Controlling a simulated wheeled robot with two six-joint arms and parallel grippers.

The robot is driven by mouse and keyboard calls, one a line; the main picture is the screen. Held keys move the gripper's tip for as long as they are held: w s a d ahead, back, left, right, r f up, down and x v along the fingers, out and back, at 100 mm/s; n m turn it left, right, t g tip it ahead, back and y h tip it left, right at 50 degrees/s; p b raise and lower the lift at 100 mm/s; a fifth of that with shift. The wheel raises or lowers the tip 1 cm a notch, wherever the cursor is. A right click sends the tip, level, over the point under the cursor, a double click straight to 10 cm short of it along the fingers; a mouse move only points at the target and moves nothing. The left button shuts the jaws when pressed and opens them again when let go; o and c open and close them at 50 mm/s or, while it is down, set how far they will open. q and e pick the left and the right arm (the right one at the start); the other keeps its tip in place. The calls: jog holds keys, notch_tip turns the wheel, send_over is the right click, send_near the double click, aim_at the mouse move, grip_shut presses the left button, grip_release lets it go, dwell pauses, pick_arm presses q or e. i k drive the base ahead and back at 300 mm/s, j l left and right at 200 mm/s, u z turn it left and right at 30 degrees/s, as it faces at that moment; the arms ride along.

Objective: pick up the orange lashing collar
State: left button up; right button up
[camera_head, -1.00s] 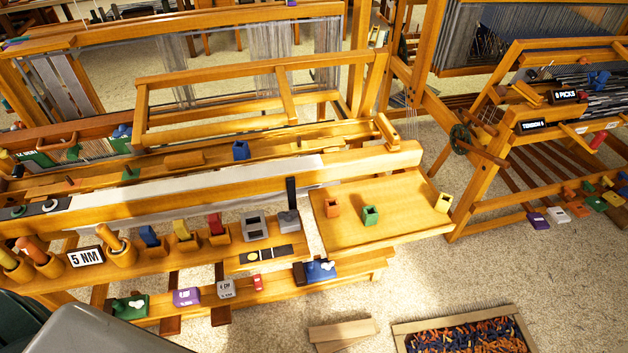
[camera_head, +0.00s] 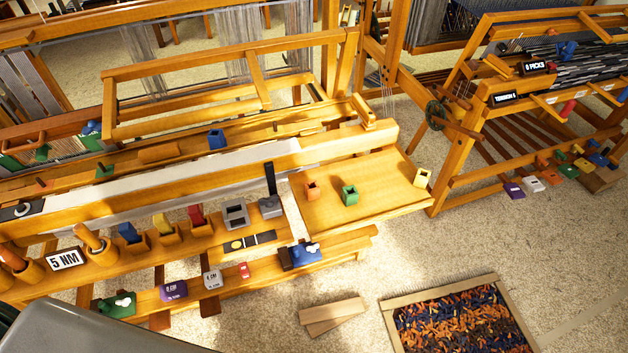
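The orange lashing collar (camera_head: 311,191) is a small square, hollow piece standing on the wooden side shelf (camera_head: 385,207) at the right end of the near loom. A green collar (camera_head: 350,195) stands to its right, and a yellow one (camera_head: 423,178) stands near the shelf's right edge. Nothing touches the orange collar. Neither of my grippers shows in the head view.
A grey lever block (camera_head: 270,205) stands just left of the shelf. A lower bench holds a blue tool (camera_head: 305,253) and small labelled blocks. Wooden planks (camera_head: 332,316) and a tray of orange and blue pieces (camera_head: 388,312) lie on the floor. Open floor surrounds them.

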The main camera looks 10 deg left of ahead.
aim_at(311, 187)
jog(key=j+u, duration=0.15)
jog(key=j, duration=0.85)
jog(key=i+j+u, duration=0.15)
jog(key=j, duration=0.85)
